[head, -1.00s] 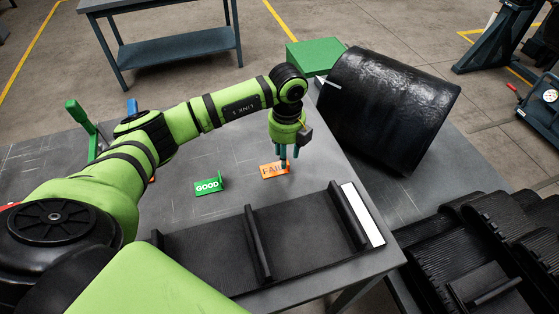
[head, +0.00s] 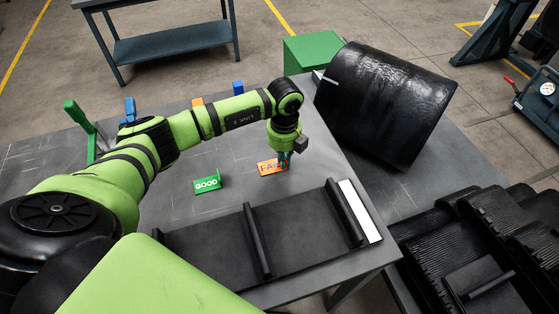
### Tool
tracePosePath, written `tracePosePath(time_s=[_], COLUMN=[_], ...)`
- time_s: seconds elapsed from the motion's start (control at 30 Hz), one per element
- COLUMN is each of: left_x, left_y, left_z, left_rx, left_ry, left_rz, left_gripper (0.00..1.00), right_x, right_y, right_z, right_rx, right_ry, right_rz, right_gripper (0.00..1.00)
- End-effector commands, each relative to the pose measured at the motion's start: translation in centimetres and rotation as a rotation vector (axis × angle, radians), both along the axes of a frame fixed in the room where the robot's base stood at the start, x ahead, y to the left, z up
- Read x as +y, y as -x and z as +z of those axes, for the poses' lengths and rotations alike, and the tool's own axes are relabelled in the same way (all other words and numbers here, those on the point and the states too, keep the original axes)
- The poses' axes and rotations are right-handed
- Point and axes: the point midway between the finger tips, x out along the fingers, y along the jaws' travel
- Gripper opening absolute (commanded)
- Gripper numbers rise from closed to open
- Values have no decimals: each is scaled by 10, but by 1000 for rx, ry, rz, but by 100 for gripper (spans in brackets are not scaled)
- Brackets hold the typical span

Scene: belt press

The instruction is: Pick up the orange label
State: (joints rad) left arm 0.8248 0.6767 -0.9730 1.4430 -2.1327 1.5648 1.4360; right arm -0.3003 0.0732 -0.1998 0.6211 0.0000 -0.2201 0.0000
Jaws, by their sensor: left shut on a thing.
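The orange label (head: 268,167), lettered in dark type that starts "FA", stands on the grey table right of the green "GOOD" label (head: 207,184). My left gripper (head: 284,161) comes down from above at the orange label's right end. Its fingers are shut on the label and cover its last letters. The label's base appears at the table top, and I cannot tell whether it is lifted. My right gripper is not in view.
A black belt piece with cleats (head: 225,245) lies along the table's front. A large black roll (head: 385,105) lies at the right, by a green box (head: 313,51). Blue and orange blocks stand behind my arm. Bare table surrounds the labels.

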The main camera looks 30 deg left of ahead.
Motion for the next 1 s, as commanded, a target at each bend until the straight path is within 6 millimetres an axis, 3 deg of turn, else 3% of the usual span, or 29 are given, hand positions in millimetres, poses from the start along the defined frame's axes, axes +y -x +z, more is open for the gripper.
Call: tracePosePath(time_s=[0.23,0.43,0.7,1.0], left_x=[0,-3,-67,-110], left_y=[-1,-1,3,6], left_z=[10,41,76,105], left_rx=[-2,-6,-6,-2], left_ry=[1,2,4,1], left_rz=[0,-3,-7,-2], left_gripper=[0,0,0,0], right_x=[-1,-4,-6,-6], right_y=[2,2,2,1], right_z=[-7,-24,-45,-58], right_rx=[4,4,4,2], right_ry=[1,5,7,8], right_rz=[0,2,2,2], right_gripper=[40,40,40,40])
